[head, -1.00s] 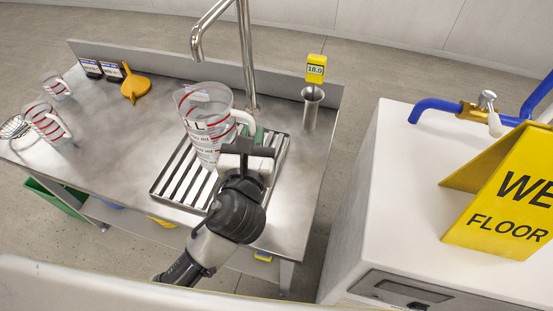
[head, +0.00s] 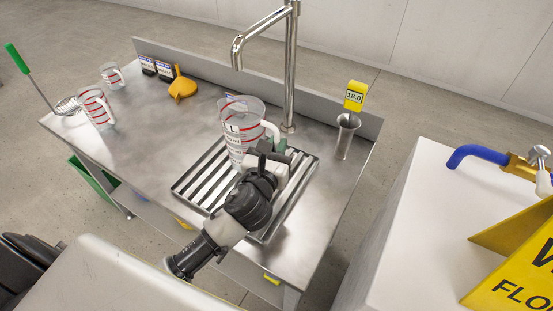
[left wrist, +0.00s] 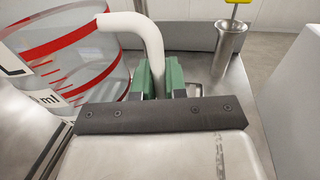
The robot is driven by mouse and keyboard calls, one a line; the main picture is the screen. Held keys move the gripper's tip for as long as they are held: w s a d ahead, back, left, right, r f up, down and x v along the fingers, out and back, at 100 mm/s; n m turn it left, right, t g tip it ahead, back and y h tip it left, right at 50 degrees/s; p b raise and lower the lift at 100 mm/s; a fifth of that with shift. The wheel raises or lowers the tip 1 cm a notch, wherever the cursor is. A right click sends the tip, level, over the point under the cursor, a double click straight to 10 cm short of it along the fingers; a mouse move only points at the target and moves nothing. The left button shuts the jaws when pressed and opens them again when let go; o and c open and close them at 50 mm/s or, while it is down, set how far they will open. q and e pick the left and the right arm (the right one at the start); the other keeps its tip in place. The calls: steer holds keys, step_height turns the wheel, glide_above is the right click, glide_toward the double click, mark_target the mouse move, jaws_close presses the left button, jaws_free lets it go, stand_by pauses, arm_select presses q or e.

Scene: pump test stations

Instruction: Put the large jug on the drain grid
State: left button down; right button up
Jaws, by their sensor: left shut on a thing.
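The large jug (head: 236,128), clear with red bands and a white handle, stands upright over the drain grid (head: 188,184), a slatted metal tray on the bench. The arm partly hides its lower part, so I cannot tell for certain whether its base touches the slats. My left gripper (head: 277,148) is at the jug's right side, shut on its handle. In the left wrist view the green finger pads (left wrist: 158,82) sit on both sides of the white handle, with the jug (left wrist: 62,62) at left. My right gripper is not in view.
A tap (head: 291,65) rises behind the grid. A metal cylinder (head: 346,138) with a yellow 18.0 display (head: 355,96) stands to its right. The bench between is clear.

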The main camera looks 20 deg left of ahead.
arm_select(q)
steer(key=shift+f+b, duration=0.7)
steer(key=shift+f, duration=1.45)
steer(key=c, duration=1.2)
jaws_free()
steer(key=shift+o, duration=0.2)
steer(key=shift+s, duration=0.25)
steer(key=s, duration=0.7)
steer(key=s+b, duration=0.1)
steer(key=s, duration=0.3)
steer(key=shift+s+d, duration=0.25)
steer(key=shift+d, duration=0.1)
